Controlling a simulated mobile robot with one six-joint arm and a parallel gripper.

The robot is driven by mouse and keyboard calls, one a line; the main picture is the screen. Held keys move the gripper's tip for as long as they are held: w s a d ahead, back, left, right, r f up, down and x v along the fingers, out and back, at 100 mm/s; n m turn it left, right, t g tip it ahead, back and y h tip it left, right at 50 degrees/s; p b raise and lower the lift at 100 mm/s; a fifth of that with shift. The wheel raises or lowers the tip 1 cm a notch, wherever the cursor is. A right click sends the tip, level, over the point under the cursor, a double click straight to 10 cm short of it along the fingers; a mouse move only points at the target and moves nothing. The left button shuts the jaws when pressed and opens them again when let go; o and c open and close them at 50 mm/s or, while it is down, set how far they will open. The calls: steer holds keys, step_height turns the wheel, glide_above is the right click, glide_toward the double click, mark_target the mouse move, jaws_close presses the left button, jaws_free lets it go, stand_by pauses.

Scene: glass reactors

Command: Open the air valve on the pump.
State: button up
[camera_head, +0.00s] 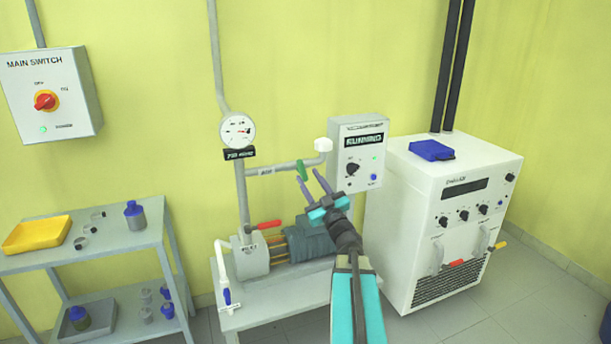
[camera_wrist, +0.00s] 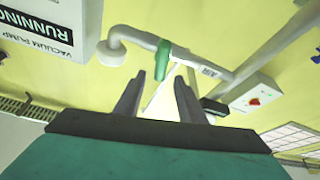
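The air valve's green handle (camera_head: 302,170) hangs down from the grey pipe marked AIR (camera_head: 270,170), above the pump (camera_head: 308,242). In the wrist view the green handle (camera_wrist: 162,60) shows just ahead of the fingertips, between their lines. My gripper (camera_head: 307,177) is open and empty, just in front of the handle and slightly below the pipe. Its two fingers also show in the wrist view (camera_wrist: 160,80), spread apart. I cannot tell whether a finger touches the handle. The pump stands on a grey table below; my arm hides its right part.
A control box (camera_head: 357,155) reading RUNNING is close on the right. A round gauge (camera_head: 238,131) is on the upright pipe at left. A red handle (camera_head: 265,225) sits lower on the pump. A white machine (camera_head: 440,220) stands at right, a shelf (camera_head: 85,257) at left.

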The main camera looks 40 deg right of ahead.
steer(key=shift+v, duration=1.6)
